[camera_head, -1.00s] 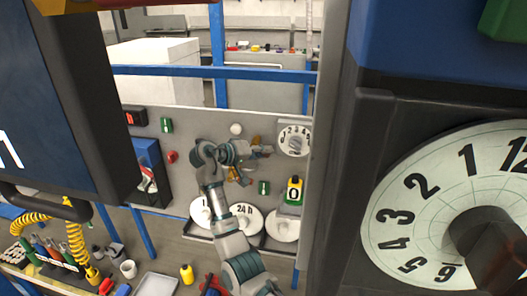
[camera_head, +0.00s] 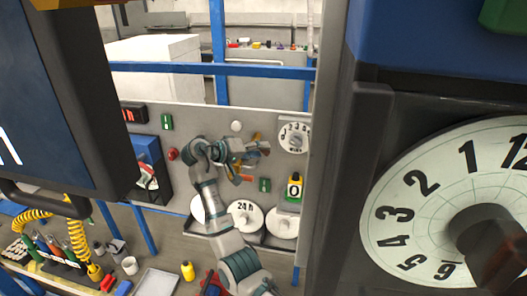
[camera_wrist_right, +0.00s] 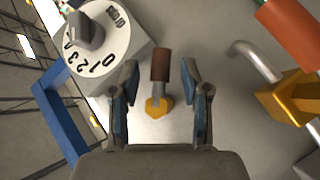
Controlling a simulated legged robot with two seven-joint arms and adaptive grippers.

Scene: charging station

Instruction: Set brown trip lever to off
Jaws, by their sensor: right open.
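The brown trip lever (camera_wrist_right: 160,65) has a brown grip on a short metal stem and a yellow hexagonal base. In the right wrist view it stands between the two fingers of my right gripper (camera_wrist_right: 159,80), with a gap on each side. In the head view my right gripper (camera_head: 262,148) is open at the wall panel, below and left of the white dial, and largely hides the lever. A second, orange lever (camera_wrist_right: 290,30) with a yellow base is at the right of the wrist view. My left gripper is not in view.
A numbered dial (camera_head: 294,137) is close to the gripper; its knob shows in the wrist view (camera_wrist_right: 82,32). A large dial housing (camera_head: 358,180) fills the near right.

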